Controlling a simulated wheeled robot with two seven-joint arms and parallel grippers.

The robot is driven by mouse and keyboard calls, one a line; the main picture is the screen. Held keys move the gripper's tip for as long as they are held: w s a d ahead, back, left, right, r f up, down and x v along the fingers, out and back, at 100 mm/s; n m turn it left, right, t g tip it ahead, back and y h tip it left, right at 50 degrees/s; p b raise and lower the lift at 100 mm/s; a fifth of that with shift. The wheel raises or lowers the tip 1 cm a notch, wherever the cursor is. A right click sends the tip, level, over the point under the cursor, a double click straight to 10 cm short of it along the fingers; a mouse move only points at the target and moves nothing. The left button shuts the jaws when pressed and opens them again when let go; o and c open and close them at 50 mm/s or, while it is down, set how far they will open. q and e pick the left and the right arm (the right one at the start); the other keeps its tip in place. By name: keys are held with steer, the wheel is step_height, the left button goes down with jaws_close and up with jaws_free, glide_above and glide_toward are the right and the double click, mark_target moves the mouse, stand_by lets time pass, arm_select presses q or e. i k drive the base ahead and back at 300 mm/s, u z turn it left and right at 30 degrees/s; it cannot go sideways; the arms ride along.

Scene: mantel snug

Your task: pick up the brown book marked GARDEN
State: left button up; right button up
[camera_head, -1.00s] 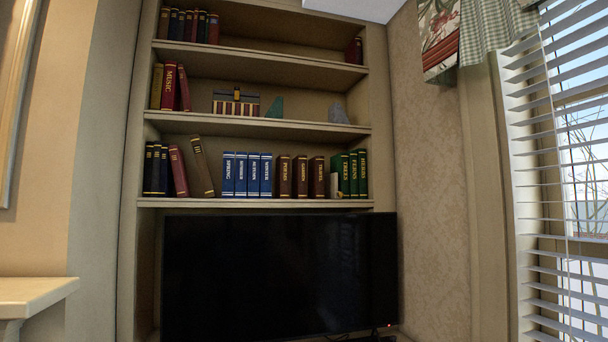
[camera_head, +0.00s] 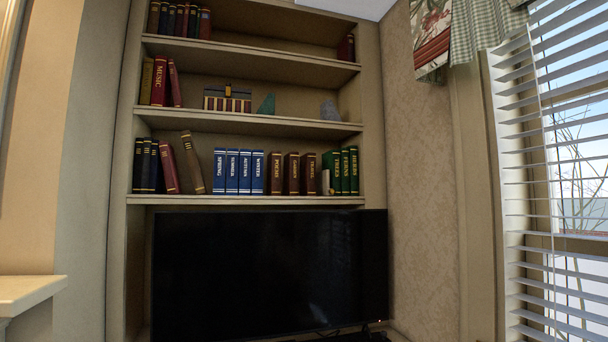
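Three brown books stand upright side by side on the lowest visible shelf (camera_head: 240,201), above the television. The middle brown book (camera_head: 292,174) has small gold lettering that looks like GARDEN, though it is hard to read. The brown book to its left (camera_head: 275,174) reads POEMS. The brown book to its right (camera_head: 308,174) has a lettered spine that looks like DRAMA. The spines face me and nothing covers them. Neither of my grippers is in view.
Blue books (camera_head: 238,172) stand left of the brown ones, green books (camera_head: 344,171) to the right, with a small pale object (camera_head: 327,182) between. A leaning brown book (camera_head: 192,163) is farther left. A dark television (camera_head: 268,275) sits below. A mantel end (camera_head: 28,292) and a blinded window (camera_head: 560,180) flank the alcove.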

mark_target(291, 187)
steer(key=z, duration=0.4)
steer(key=i, duration=0.6)
steer(key=z, duration=0.6)
steer(key=i, duration=0.75)
steer(key=u, duration=0.25)
